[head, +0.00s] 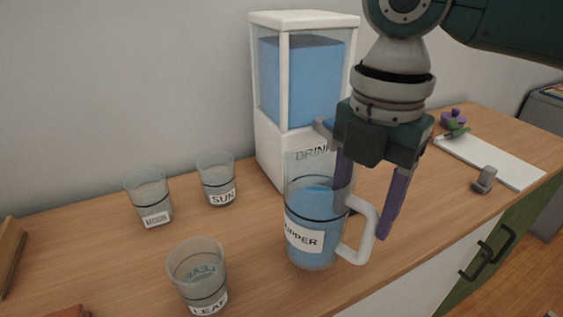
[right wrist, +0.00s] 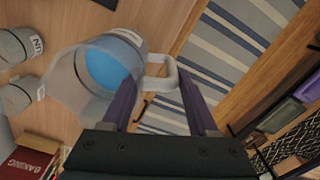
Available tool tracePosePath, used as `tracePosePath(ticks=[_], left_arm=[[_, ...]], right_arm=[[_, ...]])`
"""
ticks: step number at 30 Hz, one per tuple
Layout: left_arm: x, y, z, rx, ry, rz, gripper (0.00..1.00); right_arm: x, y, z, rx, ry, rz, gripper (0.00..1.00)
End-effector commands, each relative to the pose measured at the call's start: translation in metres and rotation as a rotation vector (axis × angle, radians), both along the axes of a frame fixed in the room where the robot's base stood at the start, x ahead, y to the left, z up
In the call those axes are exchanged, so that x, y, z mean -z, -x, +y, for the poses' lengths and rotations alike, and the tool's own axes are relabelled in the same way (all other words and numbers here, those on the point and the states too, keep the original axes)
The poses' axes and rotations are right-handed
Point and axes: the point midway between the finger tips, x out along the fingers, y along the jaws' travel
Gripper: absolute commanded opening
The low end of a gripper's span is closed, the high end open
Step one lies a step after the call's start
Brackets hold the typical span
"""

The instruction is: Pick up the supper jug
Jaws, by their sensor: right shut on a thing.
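The supper jug (head: 303,262) is a clear jug with blue liquid, a dark band, a white label and a pale grey handle. It looks upright on the wooden counter (head: 245,262), in front of the drink dispenser; whether its base touches is hard to tell. My right gripper (head: 368,205) points down from above and is shut on the jug at its handle side. In the right wrist view the jug (right wrist: 78,100) is left of my right gripper (right wrist: 160,88), with the handle (right wrist: 163,68) between the fingertips. My left gripper is not in view.
The white dispenser (head: 303,20) holds blue liquid. Labelled glasses stand left: one reading like moon (head: 148,190), sun (head: 217,175) and leaf (head: 198,262). A white board (head: 500,165), a grey piece (head: 484,180) and purple and green pieces (head: 455,125) are at right.

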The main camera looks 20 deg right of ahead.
Motion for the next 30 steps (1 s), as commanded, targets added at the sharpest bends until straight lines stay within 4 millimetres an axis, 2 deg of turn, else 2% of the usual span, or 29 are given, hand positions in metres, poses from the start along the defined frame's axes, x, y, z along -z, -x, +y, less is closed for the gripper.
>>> tracePosePath(ticks=[1, 9, 15, 21, 30], left_arm=[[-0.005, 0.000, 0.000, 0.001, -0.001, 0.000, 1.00], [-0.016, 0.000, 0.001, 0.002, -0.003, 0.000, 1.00], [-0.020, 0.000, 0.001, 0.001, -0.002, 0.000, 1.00], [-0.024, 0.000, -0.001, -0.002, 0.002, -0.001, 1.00], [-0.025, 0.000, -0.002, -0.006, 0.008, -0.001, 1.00]], right_arm=[[-0.017, -0.002, 0.000, 0.000, -0.002, -0.010, 0.00], [-0.097, -0.003, 0.001, 0.000, -0.003, -0.011, 0.00], [-0.139, -0.002, 0.001, 0.000, -0.003, -0.009, 0.00], [-0.159, -0.001, 0.001, 0.000, -0.003, -0.005, 0.00], [-0.162, -0.001, 0.001, 0.000, -0.003, -0.004, 0.00]])
